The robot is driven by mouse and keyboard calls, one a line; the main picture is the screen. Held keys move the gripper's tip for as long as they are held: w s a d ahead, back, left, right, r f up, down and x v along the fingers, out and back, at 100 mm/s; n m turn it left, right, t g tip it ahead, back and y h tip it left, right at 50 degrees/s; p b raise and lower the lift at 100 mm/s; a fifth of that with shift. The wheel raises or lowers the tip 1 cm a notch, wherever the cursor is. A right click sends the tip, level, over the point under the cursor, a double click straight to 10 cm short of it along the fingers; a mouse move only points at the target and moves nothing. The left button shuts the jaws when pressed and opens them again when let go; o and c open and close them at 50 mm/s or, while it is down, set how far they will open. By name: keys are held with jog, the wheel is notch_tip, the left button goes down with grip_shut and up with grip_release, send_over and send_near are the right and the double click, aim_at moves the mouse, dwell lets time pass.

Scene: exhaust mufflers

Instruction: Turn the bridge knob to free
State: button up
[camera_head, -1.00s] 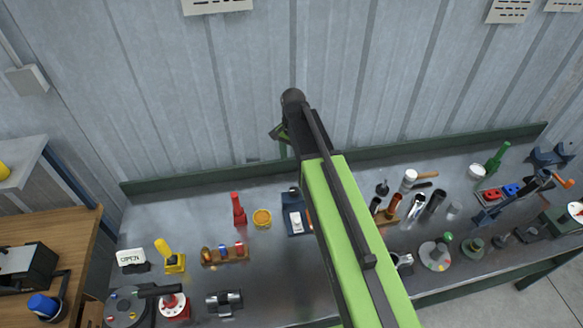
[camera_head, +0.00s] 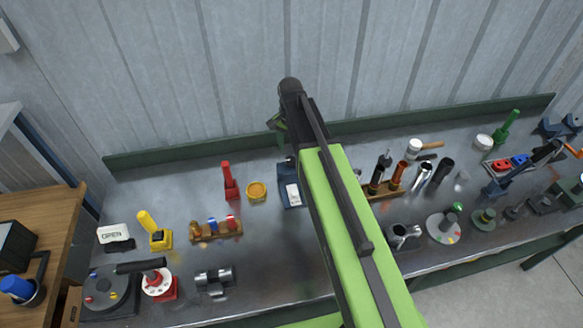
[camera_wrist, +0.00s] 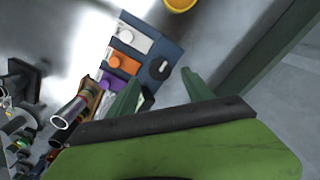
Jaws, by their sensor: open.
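A blue panel (camera_head: 288,187) lies on the bench, partly hidden behind my arm in the head view. In the wrist view the panel (camera_wrist: 172,50) carries a white, an orange (camera_wrist: 124,62) and a purple (camera_wrist: 117,85) block. A round black knob (camera_wrist: 160,68) with a small pale mark sits along its edge. No label is readable, so I cannot tell if this is the bridge knob or how it is set. My gripper (camera_wrist: 160,82) is open and empty, its green fingers on either side of the knob in the picture. Contact cannot be told. Its tip (camera_head: 280,121) also shows in the head view.
A yellow-orange dish (camera_head: 257,191) and a red upright piece (camera_head: 229,181) stand left of the panel. A rack with dark and copper tubes (camera_head: 390,183) stands to its right. A dial plate with coloured dots (camera_head: 441,229) lies further right. The wall rises behind the bench.

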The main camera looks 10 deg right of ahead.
aim_at(291, 160)
notch_tip(291, 160, down, 5)
jog(key=b, duration=0.3)
jog(key=shift+r, duration=0.1)
grip_shut()
jog(key=shift+d, duration=0.15)
